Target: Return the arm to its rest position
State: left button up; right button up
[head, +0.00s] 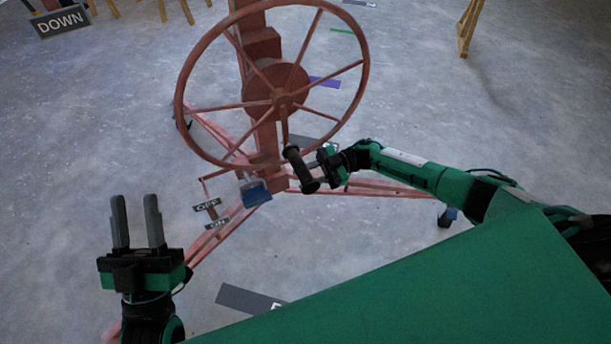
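The panel lift has a large red hand wheel (277,97) on a red column (261,45). A dark crank handle (301,170) sticks out from the wheel's lower rim. My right gripper (318,170) is at this handle, coming from the right. The handle hides its fingertips, so I cannot tell whether they are shut on it or only beside it. My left gripper (136,220) is at the lower left, with its two grey fingers pointing up and apart. Nothing is between them, and it is away from the wheel.
Red base legs (375,188) spread over the grey floor, with a caster (446,215) at right. A blue pedal (255,192) and ON/OFF labels (207,206) sit below the wheel. A DOWN sign (60,22) is at top left. Floor on the left is clear.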

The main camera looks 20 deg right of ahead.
dwell(0.3)
